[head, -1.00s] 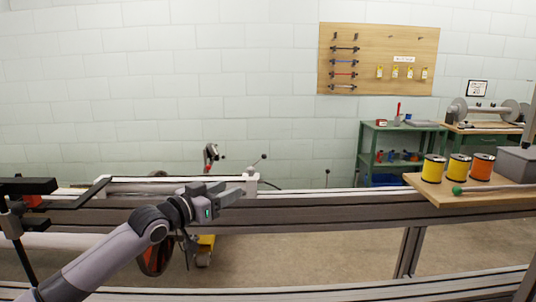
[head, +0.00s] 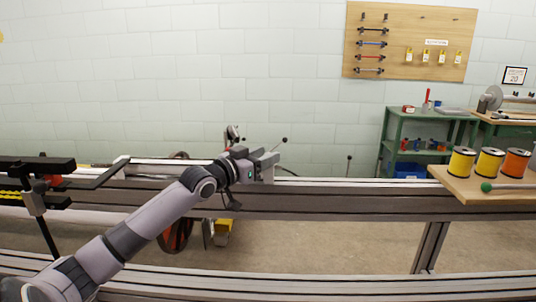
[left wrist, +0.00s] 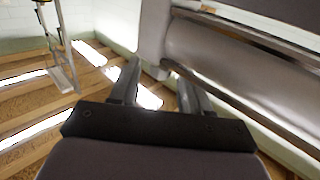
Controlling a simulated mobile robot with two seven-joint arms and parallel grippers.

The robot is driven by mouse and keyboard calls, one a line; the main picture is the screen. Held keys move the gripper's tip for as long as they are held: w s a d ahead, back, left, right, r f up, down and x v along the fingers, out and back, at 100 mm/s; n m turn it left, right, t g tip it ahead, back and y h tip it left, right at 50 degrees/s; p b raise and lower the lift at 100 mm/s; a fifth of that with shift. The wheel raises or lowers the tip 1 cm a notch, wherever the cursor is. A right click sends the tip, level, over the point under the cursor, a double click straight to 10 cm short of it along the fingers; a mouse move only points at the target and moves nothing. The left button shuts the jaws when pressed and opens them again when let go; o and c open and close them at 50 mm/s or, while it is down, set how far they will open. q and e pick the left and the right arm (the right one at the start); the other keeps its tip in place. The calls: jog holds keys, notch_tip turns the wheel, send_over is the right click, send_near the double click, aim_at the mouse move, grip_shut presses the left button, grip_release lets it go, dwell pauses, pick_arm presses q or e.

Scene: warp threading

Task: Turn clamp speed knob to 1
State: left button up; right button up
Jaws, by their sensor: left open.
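My left gripper (head: 268,160) is over the long rail in the head view, near the right end of the white-framed unit. In the left wrist view its two fingers (left wrist: 160,88) are spread with nothing between them. A thin lever with a dark ball end (head: 284,139) rises just behind the gripper. No knob with a readable speed scale shows in either view, so I cannot identify the clamp speed knob. My gripper and wrist hide part of the unit's right end. My right gripper is not in view.
A long grey rail (head: 350,192) crosses the view. A wooden board (head: 460,185) at right holds yellow and orange spools (head: 489,162). A green shelf (head: 395,140) stands behind. A grey beam with a large cylinder (left wrist: 235,65) lies close to the right finger in the wrist view.

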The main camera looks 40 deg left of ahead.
pick_arm(q)
jog(key=shift+w, duration=0.9)
grip_shut()
jog(key=p, duration=0.1)
jog(key=n+y+p, duration=0.1)
jog(key=p, duration=0.1)
jog(key=shift+d+r+y+p, duration=0.1)
jog(key=shift+r+y+p, duration=0.2)
jog(key=shift+r, duration=0.05)
jog(key=shift+p, duration=0.35)
jog(key=shift+f+n+y+p, duration=0.2)
jog(key=shift+n+y+p, duration=0.15)
jog(key=shift+y, duration=0.15)
jog(key=shift+f, duration=0.1)
